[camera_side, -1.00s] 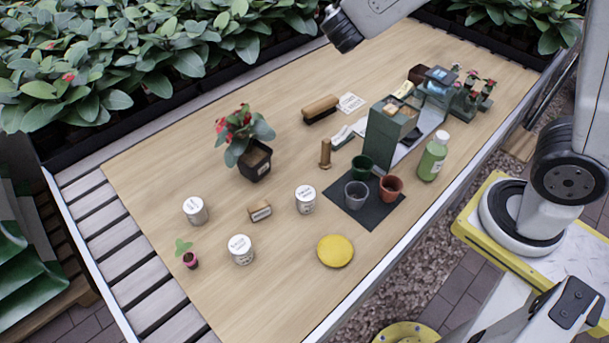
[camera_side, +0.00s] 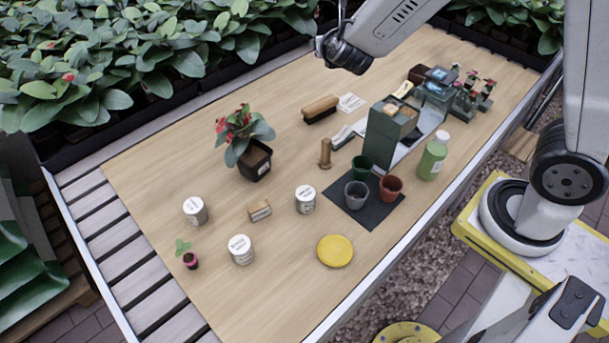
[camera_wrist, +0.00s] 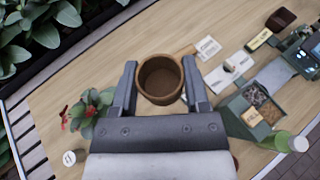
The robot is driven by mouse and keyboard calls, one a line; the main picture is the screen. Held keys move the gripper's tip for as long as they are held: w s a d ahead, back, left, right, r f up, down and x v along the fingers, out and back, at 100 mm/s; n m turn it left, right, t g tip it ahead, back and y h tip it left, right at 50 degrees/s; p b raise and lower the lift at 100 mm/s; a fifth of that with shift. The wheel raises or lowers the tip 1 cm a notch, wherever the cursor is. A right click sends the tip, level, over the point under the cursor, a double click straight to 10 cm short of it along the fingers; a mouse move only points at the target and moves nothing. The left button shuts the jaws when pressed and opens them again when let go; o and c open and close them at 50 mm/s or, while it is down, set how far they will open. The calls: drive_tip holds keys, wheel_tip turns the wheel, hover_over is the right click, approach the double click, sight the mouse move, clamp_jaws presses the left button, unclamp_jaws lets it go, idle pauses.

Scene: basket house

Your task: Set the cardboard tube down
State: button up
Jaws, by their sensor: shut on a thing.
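The cardboard tube (camera_wrist: 160,99) is brown and round, seen nearly end-on in the wrist view, with its open mouth toward the camera. My gripper (camera_wrist: 160,62) is shut on it, with one dark finger on each side. The wooden table (camera_side: 285,100) shows below the tube, which is held above it. In the side view the gripper and the tube are not clearly visible; only my arm's wrist shows at the top edge. The tube's lower end is hidden.
A potted red-flowered plant (camera_side: 255,160), a brush (camera_side: 320,109), a small upright brown piece (camera_side: 325,153) and a green organizer (camera_side: 382,137) stand on the table. Pots sit on a dark mat (camera_side: 368,214). White cans (camera_side: 241,250) and a yellow lid (camera_side: 335,251) are nearer; bare wood lies between.

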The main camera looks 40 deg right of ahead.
wheel_tip(320, 180, down, 21)
drive_tip(key=shift+r, duration=0.15)
idle(0.4)
drive_tip(key=shift+w, duration=0.1)
hover_over(290, 135)
drive_tip(key=s, duration=0.2)
wheel_tip(290, 135, down, 8)
drive_tip(key=shift+a, duration=0.1)
drive_tip(key=shift+w+f, duration=0.75)
drive_tip(key=shift+w+f, duration=0.1)
drive_tip(key=shift+f, duration=1.65)
drive_tip(key=shift+f, duration=0.1)
